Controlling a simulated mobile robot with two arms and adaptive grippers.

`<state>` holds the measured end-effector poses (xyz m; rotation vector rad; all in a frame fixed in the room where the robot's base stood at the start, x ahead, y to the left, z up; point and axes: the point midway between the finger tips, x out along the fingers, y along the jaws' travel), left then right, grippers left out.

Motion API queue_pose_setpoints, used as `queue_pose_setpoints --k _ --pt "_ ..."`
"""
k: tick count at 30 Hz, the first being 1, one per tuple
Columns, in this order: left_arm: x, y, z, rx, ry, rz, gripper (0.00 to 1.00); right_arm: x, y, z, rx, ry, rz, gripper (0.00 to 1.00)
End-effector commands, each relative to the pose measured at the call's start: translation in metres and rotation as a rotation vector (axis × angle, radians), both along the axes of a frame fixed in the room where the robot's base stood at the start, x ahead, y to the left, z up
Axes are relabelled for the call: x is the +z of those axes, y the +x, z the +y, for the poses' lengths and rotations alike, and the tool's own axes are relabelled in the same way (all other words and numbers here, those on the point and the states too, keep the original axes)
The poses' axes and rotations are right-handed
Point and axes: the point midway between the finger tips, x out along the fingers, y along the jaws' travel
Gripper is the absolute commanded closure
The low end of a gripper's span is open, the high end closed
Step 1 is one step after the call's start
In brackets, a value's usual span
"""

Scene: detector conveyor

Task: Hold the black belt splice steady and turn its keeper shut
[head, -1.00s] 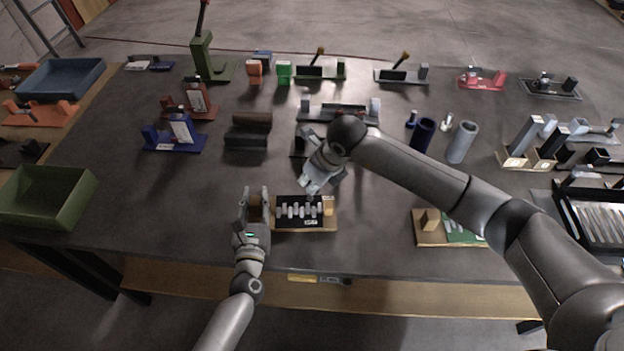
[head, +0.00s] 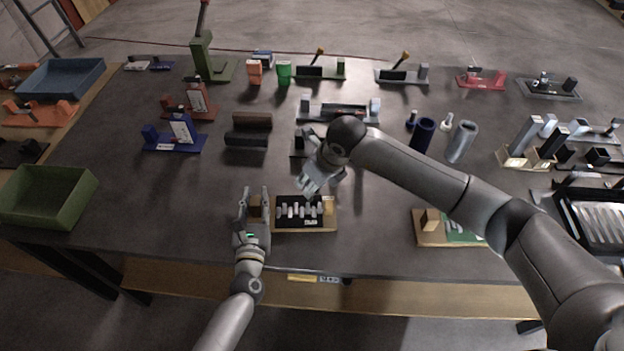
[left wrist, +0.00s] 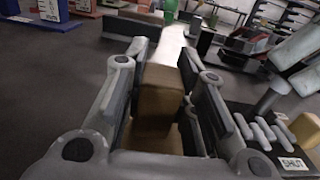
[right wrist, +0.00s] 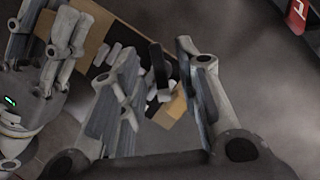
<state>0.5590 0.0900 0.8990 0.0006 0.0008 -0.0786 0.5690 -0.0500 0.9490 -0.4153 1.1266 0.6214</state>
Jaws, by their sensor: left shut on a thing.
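The black belt splice (head: 290,219) sits on a tan base (head: 318,229) near the table's front edge, with a row of several pale teeth and a "SHUT" label (left wrist: 291,164). My left gripper (head: 254,192) is shut on the tan block (left wrist: 160,95) at the splice's left end, its fingers on both sides of it. My right gripper (head: 309,191) is above the splice, pointing down. In the right wrist view its fingers are apart, with a dark upright piece (right wrist: 160,66), perhaps the keeper, between or beyond them. I cannot tell whether they touch it.
A green-and-tan board (head: 428,236) stands to the right along the front edge. Black blocks (head: 246,139) and a blue stand (head: 178,140) are behind to the left. A green bin (head: 48,197) is at the far left. The table between the splice and the green-and-tan board is clear.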

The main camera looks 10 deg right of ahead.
Motion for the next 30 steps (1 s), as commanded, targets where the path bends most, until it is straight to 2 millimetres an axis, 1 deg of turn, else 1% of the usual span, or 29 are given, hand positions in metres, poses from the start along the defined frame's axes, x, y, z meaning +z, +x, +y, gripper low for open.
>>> queue_pose_setpoints --k 5,8,9,15,18,21,24,30 --pt "-0.001 0.0 0.0 0.0 0.0 0.002 1.0 0.015 -0.003 -0.004 0.001 0.001 -0.003 0.69" --pt "-0.001 0.0 0.0 0.0 0.0 0.002 1.0 0.032 -0.009 -0.009 0.001 0.0 -0.005 0.69" --pt "-0.001 0.0 0.0 0.0 0.0 0.002 1.0 0.041 -0.011 -0.011 0.0 0.002 -0.005 0.69" --pt "-0.001 0.0 0.0 0.0 0.0 0.002 1.0 0.08 -0.024 -0.022 0.001 0.001 -0.005 0.69" --pt "-0.001 0.0 0.0 0.0 0.0 0.002 1.0 0.095 -0.029 -0.026 -0.001 0.001 -0.003 0.69" --pt "-0.001 0.0 0.0 0.0 0.0 0.002 1.0 0.104 -0.032 -0.028 0.001 0.0 -0.002 0.69" --pt "-0.001 0.0 0.0 0.0 0.0 0.002 1.0 0.109 -0.034 -0.03 0.0 0.001 -0.002 0.69" --pt "-0.001 0.0 0.0 0.0 0.001 0.002 1.0 0.111 -0.034 -0.03 -0.001 0.0 0.0 0.69"
